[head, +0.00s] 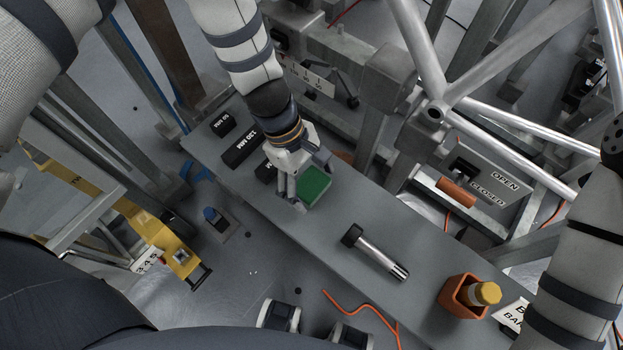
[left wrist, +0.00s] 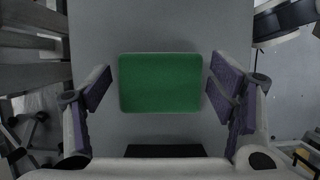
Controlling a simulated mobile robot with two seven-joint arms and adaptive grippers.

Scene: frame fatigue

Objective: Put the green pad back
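The green pad (head: 314,184) is a flat, rounded rectangle on the grey bench (head: 345,215), beside the dark blocks. My left gripper (head: 303,177) points down over it, and its arm comes from the top of the head view. In the left wrist view the pad (left wrist: 160,82) lies between the two purple-lined fingers, with a gap on each side. The left gripper is open and empty. I cannot tell the height of the fingertips above the bench. My right arm (head: 580,270) shows at the right edge; its gripper is out of view.
Black labelled blocks (head: 240,148) stand left of the pad, one partly hidden by my gripper. A bolt (head: 376,251) lies on the bench to the right. An orange holder (head: 462,297) with a yellow-topped item stands farther right. Metal frame tubes (head: 520,130) rise behind the bench.

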